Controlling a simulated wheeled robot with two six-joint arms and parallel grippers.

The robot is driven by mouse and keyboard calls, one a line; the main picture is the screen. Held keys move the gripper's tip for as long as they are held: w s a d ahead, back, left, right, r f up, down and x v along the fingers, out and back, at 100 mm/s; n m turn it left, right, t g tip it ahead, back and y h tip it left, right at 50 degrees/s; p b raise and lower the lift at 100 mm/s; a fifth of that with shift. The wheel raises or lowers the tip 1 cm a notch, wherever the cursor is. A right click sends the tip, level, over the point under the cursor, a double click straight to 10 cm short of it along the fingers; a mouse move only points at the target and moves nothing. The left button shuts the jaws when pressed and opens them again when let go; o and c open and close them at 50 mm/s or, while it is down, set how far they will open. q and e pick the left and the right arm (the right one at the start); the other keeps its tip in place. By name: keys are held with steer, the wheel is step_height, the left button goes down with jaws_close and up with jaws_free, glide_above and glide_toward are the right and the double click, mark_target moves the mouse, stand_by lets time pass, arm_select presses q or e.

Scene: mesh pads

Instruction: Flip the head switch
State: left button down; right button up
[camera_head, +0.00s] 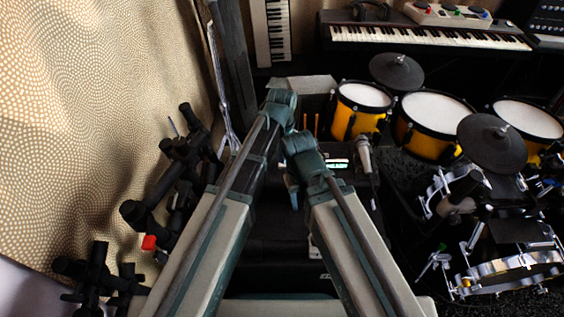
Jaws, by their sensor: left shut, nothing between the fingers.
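The head appears to be a dark box with a small lit white-green panel (337,164), just right of my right arm's end. Its switch is too small or hidden to make out. My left gripper (283,108) is at the far end of my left arm, beyond and left of the lit panel; it is shut and empty. My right gripper (292,190) hangs low at the end of my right arm, left of the panel and mostly hidden, so its jaws cannot be read. I cannot tell whether either gripper touches the box.
A microphone (364,156) stands close to the right of the lit panel. Yellow drums (362,107) and dark cymbals (491,142) fill the right. Black stands (180,165) crowd the left by a patterned curtain (75,110). A keyboard (430,38) lies at the back.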

mark_target(282, 166)
arm_select(q)
steer(key=shift+f+b, duration=0.95)
stand_by(0.4)
step_height(282, 166, up, 7)
steer(key=p, duration=0.7)
steer(key=shift+r, duration=0.1)
steer(key=s+a+r+n+p, duration=0.1)
steer(key=s+a+r+p, duration=0.2)
steer(key=s+r+p, duration=0.5)
steer(key=s+a+r+n+y+p, duration=0.1)
steer(key=s+a+r+p, duration=0.2)
steer(key=s+r+p, duration=0.5)
step_height(282, 166, up, 4)
steer(key=p, duration=0.4)
